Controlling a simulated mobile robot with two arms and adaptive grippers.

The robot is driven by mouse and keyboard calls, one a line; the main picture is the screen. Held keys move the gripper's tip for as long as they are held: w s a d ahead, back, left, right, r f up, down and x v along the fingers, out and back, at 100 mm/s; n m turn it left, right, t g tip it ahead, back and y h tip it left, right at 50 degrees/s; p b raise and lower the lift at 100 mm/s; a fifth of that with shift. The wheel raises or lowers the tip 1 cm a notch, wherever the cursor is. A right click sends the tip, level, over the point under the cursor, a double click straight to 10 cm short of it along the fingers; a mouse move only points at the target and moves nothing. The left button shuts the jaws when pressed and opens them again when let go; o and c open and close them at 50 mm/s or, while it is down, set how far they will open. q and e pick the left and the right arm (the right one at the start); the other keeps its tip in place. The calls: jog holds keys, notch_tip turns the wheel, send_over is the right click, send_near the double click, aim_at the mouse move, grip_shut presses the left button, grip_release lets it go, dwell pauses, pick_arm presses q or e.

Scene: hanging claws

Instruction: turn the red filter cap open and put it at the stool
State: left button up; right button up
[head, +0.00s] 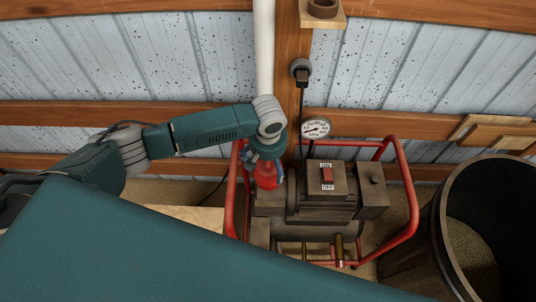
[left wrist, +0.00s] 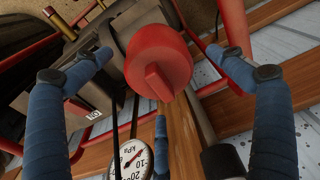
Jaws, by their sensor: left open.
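The red filter cap (head: 265,177) sits on the left side of the machine in the head view. In the left wrist view the red cap (left wrist: 158,62) is large, round and has a raised grip bar across its face. My left gripper (head: 264,158) is right above the cap in the head view. Its blue fingers are spread on both sides of the cap in the wrist view; I cannot tell whether they touch it. A pale wooden top (head: 190,216), likely the stool, shows left of the machine, partly hidden by my body. My right gripper is out of view.
The machine (head: 325,190) has a red tube frame (head: 410,190) around it, close to the gripper. A pressure gauge (head: 316,128) stands behind it. A white pipe (head: 264,50) runs up the wall. A dark barrel (head: 425,245) stands at the right.

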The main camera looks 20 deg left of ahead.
pick_arm(q)
jog(key=shift+w+f, duration=0.1)
jog(key=shift+f, duration=1.05)
jog(key=c, duration=1.7)
jog(key=shift+r+n+p, duration=0.2)
jog(key=shift+n+p, duration=0.3)
jog(key=shift+p, duration=0.2)
jog(key=shift+n+p, duration=0.75)
jog(key=shift+n, duration=0.05)
jog(key=shift+n+p, duration=0.5)
jog(key=c, duration=0.3)
jog(key=o, duration=1.9)
jog(key=shift+w+f, duration=0.1)
jog(key=shift+f, duration=0.1)
jog(key=shift+o, duration=1.1)
